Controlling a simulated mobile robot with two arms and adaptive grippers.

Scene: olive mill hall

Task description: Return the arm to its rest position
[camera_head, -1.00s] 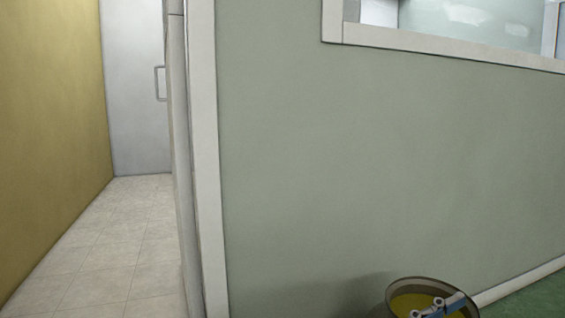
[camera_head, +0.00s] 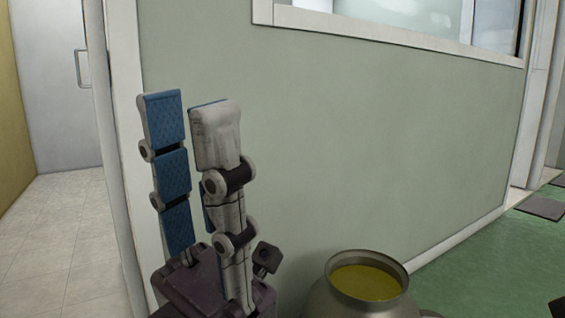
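My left gripper (camera_head: 190,107) stands upright in the left half of the head view, fingertips pointing up. Its fingers have blue ribbed pads and grey jointed backs. They are spread with a clear gap and nothing between them, so it is open and empty. The grey finger backs face me on the right, and a blue pad shows on the left.
A round metal pot (camera_head: 331,297) holding yellow-green liquid (camera_head: 366,282) stands right of the gripper, by the green wall (camera_head: 370,140). A tiled passage (camera_head: 55,230) with a door (camera_head: 58,90) lies left. Green floor (camera_head: 480,260) is open at right.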

